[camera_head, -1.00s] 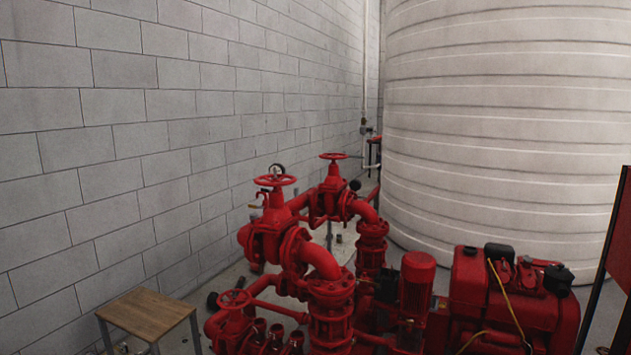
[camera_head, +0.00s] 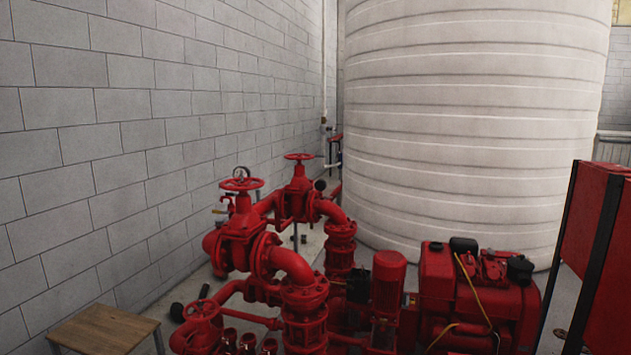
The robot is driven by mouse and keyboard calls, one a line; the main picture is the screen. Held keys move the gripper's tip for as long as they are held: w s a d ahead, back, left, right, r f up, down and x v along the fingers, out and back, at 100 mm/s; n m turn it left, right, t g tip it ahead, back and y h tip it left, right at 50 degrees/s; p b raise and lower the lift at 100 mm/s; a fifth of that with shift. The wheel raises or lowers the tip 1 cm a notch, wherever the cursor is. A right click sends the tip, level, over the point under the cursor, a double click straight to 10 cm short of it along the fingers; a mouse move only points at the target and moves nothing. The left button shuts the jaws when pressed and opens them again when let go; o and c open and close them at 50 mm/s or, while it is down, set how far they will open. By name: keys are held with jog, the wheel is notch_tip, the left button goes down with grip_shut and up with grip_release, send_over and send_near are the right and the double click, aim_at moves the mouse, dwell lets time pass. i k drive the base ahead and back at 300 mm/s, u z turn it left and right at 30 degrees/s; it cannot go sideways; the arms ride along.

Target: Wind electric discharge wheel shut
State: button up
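A red pumpset stands on the floor at the lower middle of the head view. A larger red handwheel (camera_head: 241,184) sits flat on top of the near upright valve. A second red handwheel (camera_head: 299,156) tops a valve farther back and to the right. A smaller red handwheel (camera_head: 202,310) is low at the front left. I cannot tell for certain which is the electric discharge wheel. A red upright motor (camera_head: 388,281) stands right of the valves. My gripper is not in view.
A small wooden-topped table (camera_head: 105,328) stands at the lower left by the grey block wall (camera_head: 110,130). A red engine (camera_head: 465,300) stands at the lower right, with a red cabinet (camera_head: 610,265) beyond it. A large white tank (camera_head: 475,120) fills the back.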

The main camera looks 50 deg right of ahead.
aim_at(243, 185)
jog(key=z, duration=0.2)
jog(key=i, duration=1)
jog(key=z, duration=0.05)
